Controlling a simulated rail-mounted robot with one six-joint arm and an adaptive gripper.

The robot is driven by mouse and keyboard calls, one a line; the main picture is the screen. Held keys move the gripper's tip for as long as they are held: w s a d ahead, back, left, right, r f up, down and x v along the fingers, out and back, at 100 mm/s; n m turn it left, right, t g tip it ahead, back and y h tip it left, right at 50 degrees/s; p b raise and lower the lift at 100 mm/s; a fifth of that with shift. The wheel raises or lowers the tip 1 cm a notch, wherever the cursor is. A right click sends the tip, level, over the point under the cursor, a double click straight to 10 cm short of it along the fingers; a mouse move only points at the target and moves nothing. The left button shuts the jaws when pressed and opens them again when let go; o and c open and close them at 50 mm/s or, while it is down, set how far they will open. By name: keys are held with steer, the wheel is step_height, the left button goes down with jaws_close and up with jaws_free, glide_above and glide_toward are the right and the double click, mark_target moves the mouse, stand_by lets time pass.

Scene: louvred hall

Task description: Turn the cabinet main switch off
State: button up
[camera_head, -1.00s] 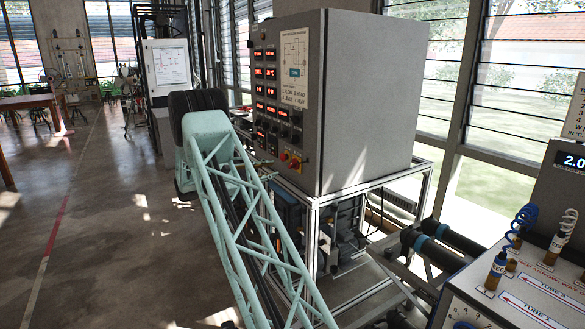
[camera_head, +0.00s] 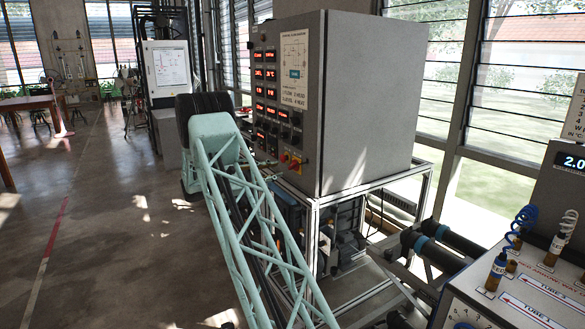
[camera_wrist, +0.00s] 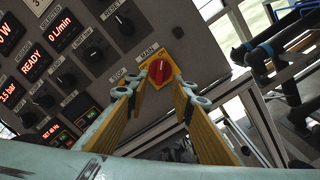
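The main switch is a red knob on a yellow plate, low on the cabinet panel; it shows in the wrist view (camera_wrist: 159,72) and the head view (camera_head: 295,164). The label MAIN is beside it, and the red knob's grip looks roughly upright in the wrist picture. The grey cabinet (camera_head: 368,110) has lit red displays. My gripper (camera_wrist: 158,79) is open in the wrist view, its two yellow fingers on either side of the knob. Whether they touch it cannot be told. In the head view the gripper is hidden behind my arm.
Black knobs (camera_wrist: 93,53) and a STOP label sit beside the switch on the panel. A metal frame (camera_head: 313,235) carries the cabinet. A bench with tubes and gauges (camera_head: 520,300) stands at the right front. The floor to the left is open.

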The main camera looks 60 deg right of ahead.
mark_target(290, 166)
steer(key=shift+x, duration=3.55)
steer(key=shift+s+d, duration=0.15)
steer(key=shift+d, duration=0.2)
steer(key=shift+c, duration=0.6)
jaws_close()
